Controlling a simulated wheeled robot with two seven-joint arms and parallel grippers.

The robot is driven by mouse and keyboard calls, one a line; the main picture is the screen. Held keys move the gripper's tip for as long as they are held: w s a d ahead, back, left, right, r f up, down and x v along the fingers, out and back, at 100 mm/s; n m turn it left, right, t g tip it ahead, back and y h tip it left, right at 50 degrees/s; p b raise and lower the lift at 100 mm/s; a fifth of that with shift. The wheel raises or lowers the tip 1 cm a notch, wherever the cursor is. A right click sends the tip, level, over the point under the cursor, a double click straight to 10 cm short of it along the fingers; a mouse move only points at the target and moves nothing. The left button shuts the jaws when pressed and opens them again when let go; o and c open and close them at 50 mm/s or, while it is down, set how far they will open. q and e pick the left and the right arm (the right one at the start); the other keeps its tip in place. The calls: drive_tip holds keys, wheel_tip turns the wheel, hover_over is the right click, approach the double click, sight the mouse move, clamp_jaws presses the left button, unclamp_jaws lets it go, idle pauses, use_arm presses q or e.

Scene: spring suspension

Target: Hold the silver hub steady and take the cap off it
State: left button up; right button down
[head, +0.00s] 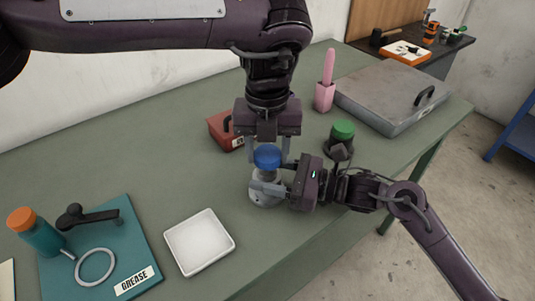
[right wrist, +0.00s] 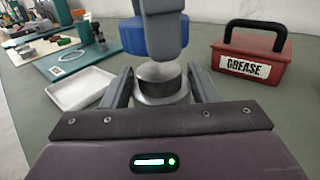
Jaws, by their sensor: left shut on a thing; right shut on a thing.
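The silver hub (head: 264,196) stands on the green table with a blue cap (head: 267,156) at its top. My left gripper (head: 267,160) comes down from above and is shut on the blue cap. My right gripper (head: 268,188) comes in from the right and is shut on the hub, one finger on each side. In the right wrist view the hub (right wrist: 160,88) sits between my right fingers. The blue cap (right wrist: 133,36) is above it, partly hidden by a finger of my left gripper. I cannot tell whether the cap still touches the hub.
An empty white tray (head: 199,242) lies left of the hub. A red grease box (head: 222,130) is behind it. A green-topped dark part (head: 342,138) stands close to my right arm. A teal grease mat (head: 130,258) with tools lies at left. A grey case (head: 385,95) is at back right.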

use_arm(q)
wheel_tip(320, 180, up, 2)
drive_tip(key=shift+r, duration=0.25)
use_arm(e)
drive_tip(key=shift+r, duration=0.1)
drive_tip(key=shift+c, duration=2.3)
unclamp_jaws()
use_arm(q)
drive_tip(key=shift+f, duration=0.15)
use_arm(e)
drive_tip(key=shift+d, duration=0.15)
use_arm(q)
wheel_tip(320, 180, down, 3)
drive_tip(key=b, duration=0.3)
use_arm(e)
drive_tip(key=v, duration=1)
drive_tip(key=shift+s+d+f, duration=0.15)
drive_tip(key=shift+f, duration=0.05)
use_arm(q)
drive_tip(key=shift+f+b, duration=0.2)
drive_tip(key=shift+b, duration=0.1)
use_arm(e)
drive_tip(key=shift+s+d+r, duration=0.1)
drive_tip(key=shift+s+d, duration=0.05)
drive_tip(key=shift+d, duration=0.4)
drive_tip(key=shift+d+r, duration=0.1)
use_arm(q)
drive_tip(key=shift+d, duration=0.1)
use_arm(e)
drive_tip(key=shift+d, duration=0.1)
